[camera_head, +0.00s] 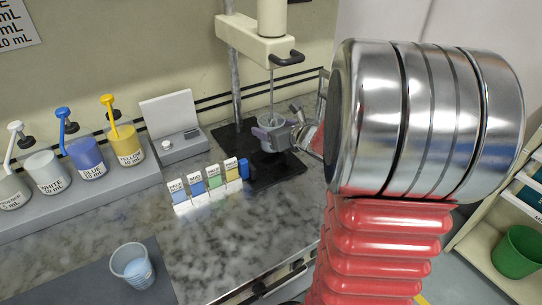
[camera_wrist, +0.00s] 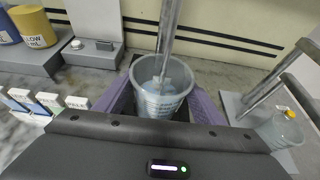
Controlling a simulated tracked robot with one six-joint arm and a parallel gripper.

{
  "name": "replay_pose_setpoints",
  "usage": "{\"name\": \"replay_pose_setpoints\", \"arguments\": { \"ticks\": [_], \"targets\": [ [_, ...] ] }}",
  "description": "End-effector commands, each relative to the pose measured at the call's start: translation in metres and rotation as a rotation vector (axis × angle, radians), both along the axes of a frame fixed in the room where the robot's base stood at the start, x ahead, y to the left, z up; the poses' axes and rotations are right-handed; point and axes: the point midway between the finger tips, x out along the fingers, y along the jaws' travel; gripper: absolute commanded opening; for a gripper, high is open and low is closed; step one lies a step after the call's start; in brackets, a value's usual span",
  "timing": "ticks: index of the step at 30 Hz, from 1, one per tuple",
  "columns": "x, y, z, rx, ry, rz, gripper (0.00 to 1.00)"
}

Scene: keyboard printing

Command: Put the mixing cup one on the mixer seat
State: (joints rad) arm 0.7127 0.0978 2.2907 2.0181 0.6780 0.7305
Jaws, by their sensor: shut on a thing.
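My gripper (camera_head: 271,134) is shut on a clear grey mixing cup (camera_wrist: 165,103), with a purple finger on either side of it. The cup is upright and its open top faces up. It also shows in the head view (camera_head: 270,146) beneath the mixer head (camera_head: 262,40). The mixer's thin shaft (camera_head: 271,88) comes down into the cup. The black mixer base with the seat (camera_head: 275,176) lies under the cup. The cup hides the seat itself, and I cannot tell whether the cup's bottom touches it.
A second clear cup (camera_head: 133,268) with pale blue contents stands at the front left. Small labelled cards (camera_head: 205,184) stand left of the mixer base. A grey scale (camera_head: 175,135) and pump bottles (camera_head: 84,155) stand further left. The middle of the counter is clear.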

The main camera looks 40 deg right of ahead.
Motion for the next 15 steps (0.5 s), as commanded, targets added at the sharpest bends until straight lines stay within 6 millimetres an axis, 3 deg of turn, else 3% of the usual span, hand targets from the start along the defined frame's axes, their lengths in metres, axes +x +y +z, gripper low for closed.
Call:
{"name": "replay_pose_setpoints", "arguments": {
  "ticks": [6,15],
  "targets": [
    [-0.001,-0.001,-0.035,0.003,0.003,-0.002,0.34],
    [0.000,-0.001,-0.044,0.000,-0.001,-0.002,0.34]
  ]
}}
